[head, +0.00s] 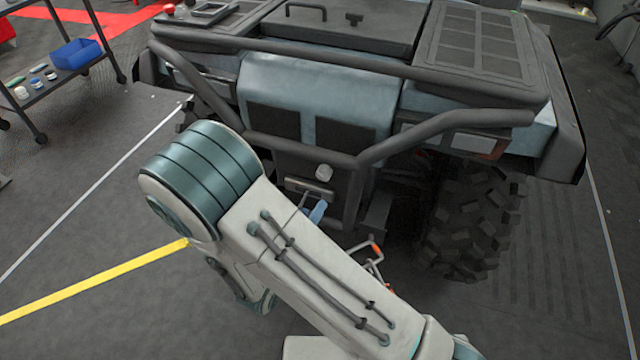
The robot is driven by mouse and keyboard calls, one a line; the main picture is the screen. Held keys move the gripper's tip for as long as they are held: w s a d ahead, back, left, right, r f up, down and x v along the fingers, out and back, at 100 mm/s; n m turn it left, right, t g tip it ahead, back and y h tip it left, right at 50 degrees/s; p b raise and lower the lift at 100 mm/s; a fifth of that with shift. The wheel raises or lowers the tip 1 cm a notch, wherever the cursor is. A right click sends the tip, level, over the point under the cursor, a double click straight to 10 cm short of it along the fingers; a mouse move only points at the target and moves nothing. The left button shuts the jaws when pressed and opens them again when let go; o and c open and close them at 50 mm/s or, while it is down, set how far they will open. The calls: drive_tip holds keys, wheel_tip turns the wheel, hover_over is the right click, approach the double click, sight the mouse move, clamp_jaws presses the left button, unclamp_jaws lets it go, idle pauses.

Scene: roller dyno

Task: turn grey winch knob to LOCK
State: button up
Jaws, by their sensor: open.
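A small light-grey knob (324,172), which looks like the winch knob, sits on the dark panel in the middle of the vehicle's front (318,100). It is above and to the right of a slotted plate (309,188). Its markings, including LOCK, are too small to read, so I cannot tell its setting. My arm crosses the lower middle of the view, with its elbow left of the knob.
A bent dark tube bumper (410,137) frames the knob's panel. A blue piece (318,211) hangs below the slotted plate. An orange-tipped metal thing (376,248) is low beside my arm. A large tyre (475,215) stands right. A cart with a blue bin (76,53) is upper left. Left floor is mostly clear.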

sight(322, 176)
drive_tip(key=w+d, duration=0.1)
drive_tip(key=w, duration=0.3)
drive_tip(key=w+f+n+y+b, duration=0.1)
drive_tip(key=w, duration=0.3)
drive_tip(key=w+d+n+t, duration=0.1)
drive_tip(key=w, duration=0.3)
drive_tip(key=shift+w+d+f+y+b, duration=0.3)
drive_tip(key=shift+w+f+b, duration=0.05)
drive_tip(key=shift+b, duration=0.05)
drive_tip(key=c, duration=1)
